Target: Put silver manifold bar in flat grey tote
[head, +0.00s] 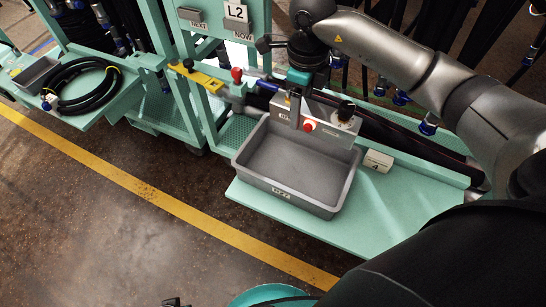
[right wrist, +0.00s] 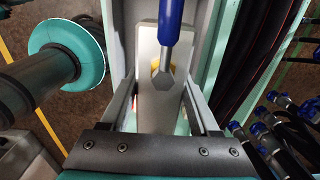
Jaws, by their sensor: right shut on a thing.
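The silver manifold bar (head: 320,119), with a red cap and a black knob, is in my right gripper (head: 291,98). It overlaps the far rim of the flat grey tote (head: 335,210); whether it touches the rim is not clear. The tote looks empty on its visible floor. In the right wrist view the fingers (right wrist: 163,110) straddle the pale grey bar (right wrist: 158,120), with a blue fitting (right wrist: 173,22) and hex nut in front of it. A small dark tip at the head view's bottom edge may be my left gripper (head: 175,302); its jaws are not readable.
The tote stands on a teal shelf (head: 245,196) beside a small white label block (head: 378,161). Dark hoses (head: 430,146) run along the back. A cart at left holds a coiled black hose (head: 85,88). Open floor (head: 110,220) lies in front, with a yellow line.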

